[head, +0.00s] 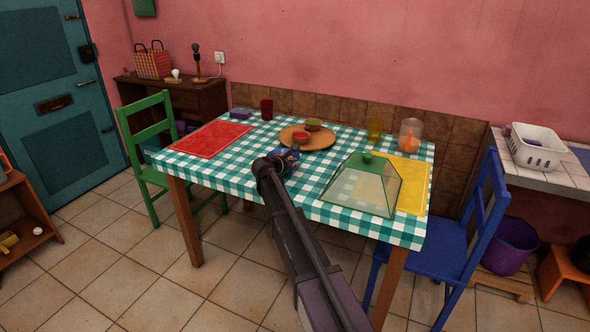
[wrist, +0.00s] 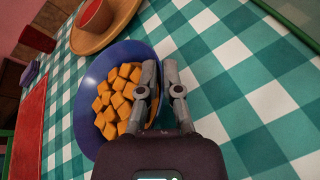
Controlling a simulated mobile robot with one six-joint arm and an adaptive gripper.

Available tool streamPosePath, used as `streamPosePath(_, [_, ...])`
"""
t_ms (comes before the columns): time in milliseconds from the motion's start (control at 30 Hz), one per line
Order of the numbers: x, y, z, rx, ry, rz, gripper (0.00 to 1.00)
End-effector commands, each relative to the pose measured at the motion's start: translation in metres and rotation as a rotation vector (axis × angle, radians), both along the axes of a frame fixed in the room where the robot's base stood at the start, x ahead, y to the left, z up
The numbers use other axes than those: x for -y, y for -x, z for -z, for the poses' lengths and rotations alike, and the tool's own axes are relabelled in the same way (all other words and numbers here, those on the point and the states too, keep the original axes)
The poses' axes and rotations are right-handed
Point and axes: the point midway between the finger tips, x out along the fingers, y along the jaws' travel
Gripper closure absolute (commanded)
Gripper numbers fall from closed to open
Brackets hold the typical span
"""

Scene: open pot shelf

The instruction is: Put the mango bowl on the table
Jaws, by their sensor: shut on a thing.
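The mango bowl is a blue bowl (wrist: 85,80) filled with orange cubes, on the left of centre in the wrist view. In the head view a small blue part of it (head: 289,153) shows beyond the end of my arm. My gripper (wrist: 159,78) is shut on the bowl's right rim, and it also shows in the head view (head: 274,161). The bowl looks roughly level over the checked cloth of the table (head: 235,158). I cannot tell whether its base touches the cloth. The gripper hides part of the rim.
A glass cover (head: 365,184) stands to the right. A red mat (head: 210,138) lies left. Glasses stand along the back. Some checked cloth is clear at the front.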

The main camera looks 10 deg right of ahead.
Motion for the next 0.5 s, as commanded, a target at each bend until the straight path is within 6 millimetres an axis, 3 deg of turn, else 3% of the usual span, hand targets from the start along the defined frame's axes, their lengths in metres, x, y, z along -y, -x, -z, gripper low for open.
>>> streamPosePath(133, [-0.0001,-0.0001,0.0096,0.001,0.001,0.0,1.0])
streamPosePath(500, [-0.0001,-0.0001,0.0093,0.001,0.001,0.0,1.0])
